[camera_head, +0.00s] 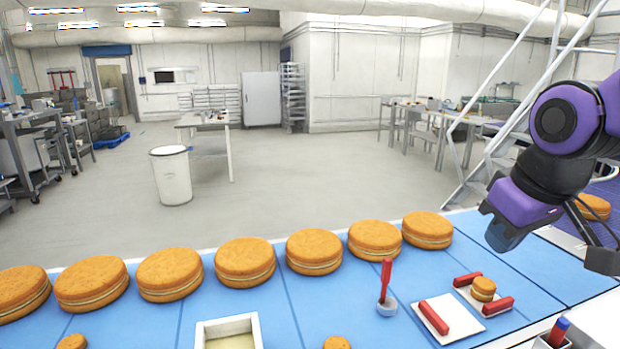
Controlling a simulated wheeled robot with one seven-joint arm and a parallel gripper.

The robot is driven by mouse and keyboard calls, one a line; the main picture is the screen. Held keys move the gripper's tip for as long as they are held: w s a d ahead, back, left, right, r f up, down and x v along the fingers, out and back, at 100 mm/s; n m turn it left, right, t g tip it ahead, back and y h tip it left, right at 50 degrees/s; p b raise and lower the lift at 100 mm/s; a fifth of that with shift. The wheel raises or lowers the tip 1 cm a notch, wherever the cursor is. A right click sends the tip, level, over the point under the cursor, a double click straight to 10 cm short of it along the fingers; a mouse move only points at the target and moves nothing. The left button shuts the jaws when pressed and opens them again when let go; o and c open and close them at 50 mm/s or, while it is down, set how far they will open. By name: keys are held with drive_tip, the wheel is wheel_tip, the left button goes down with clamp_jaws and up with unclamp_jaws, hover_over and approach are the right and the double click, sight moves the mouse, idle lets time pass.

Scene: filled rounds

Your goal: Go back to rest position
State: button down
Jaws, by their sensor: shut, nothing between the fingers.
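My arm, purple and black, comes in from the right edge above the blue worktop (350,290). The dark end of my gripper (602,262) shows at the right edge, partly cut off by the frame. It is shut and holds nothing. It hangs above the right part of the worktop, apart from the things there. Its fingertips are not clearly seen.
A row of large filled rounds (245,262) lines the worktop's far edge. Nearer are a white tray (255,325), a red-handled tool (386,280), white plates (465,318) with red bars, and a small round (483,289). Another round (594,207) is behind my arm.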

drive_tip(key=s+d+r+m+t, duration=0.1)
drive_tip(key=s+d+r+m, duration=0.1)
drive_tip(key=s, duration=0.6)
drive_tip(key=shift+d+r+m, duration=0.35)
drive_tip(key=shift+d+m, duration=0.55)
drive_tip(key=shift+d, duration=0.15)
drive_tip(key=shift+w, duration=0.1)
idle(0.4)
